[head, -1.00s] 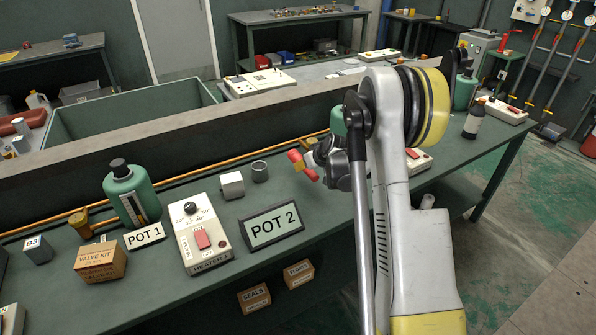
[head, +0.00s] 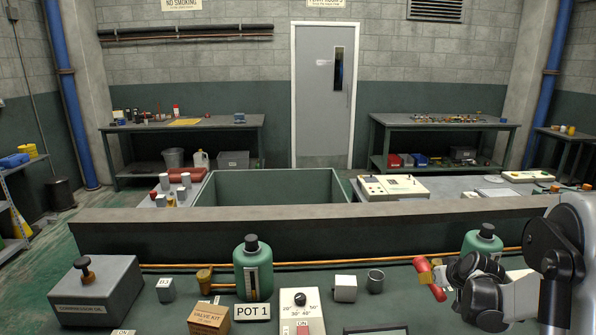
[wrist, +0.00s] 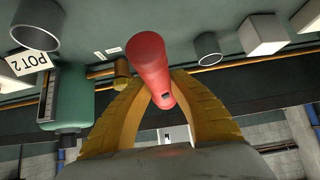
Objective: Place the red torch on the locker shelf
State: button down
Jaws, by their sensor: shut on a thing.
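The red torch (head: 431,277) is held in my gripper (head: 437,271) at the right of the head view, above the green bench. In the wrist view the torch (wrist: 150,68) is a red cylinder clamped between the two yellow fingers of my gripper (wrist: 160,90). It is clear of the bench and tilted.
The bench carries a green POT 1 bottle (head: 252,268), a heater box (head: 300,308), a valve kit box (head: 208,318) and a grey box with a knob (head: 96,292). A raised ledge (head: 300,228) runs behind them. A door (head: 322,95) is in the back wall.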

jog(key=s+a+r, duration=0.2)
jog(key=s+a, duration=0.6)
jog(key=a, duration=0.3)
jog(key=s+a+r, duration=0.1)
jog(key=s+a, duration=0.7)
jog(key=a, duration=0.3)
jog(key=shift+s+a+r, duration=0.25)
jog(key=shift+s+r, duration=0.05)
jog(key=shift+r, duration=0.05)
jog(key=shift+w, duration=0.1)
jog(key=w+d+f+m+h, duration=0.1)
jog(key=w+d+f, duration=0.15)
jog(key=d, duration=0.95)
jog(key=w+d+f+m+h, duration=0.1)
jog(key=w+d+m, duration=0.15)
jog(key=d, duration=1.05)
jog(key=w+d+f+m+h, duration=0.1)
jog(key=w+d+f, duration=0.15)
jog(key=d, duration=0.95)
jog(key=b, duration=0.4)
send_over(444, 310)
notch_tip(444, 310, down, 6)
jog(key=shift+f, duration=0.1)
jog(key=shift+f+b, duration=1.05)
jog(key=shift+f, duration=0.75)
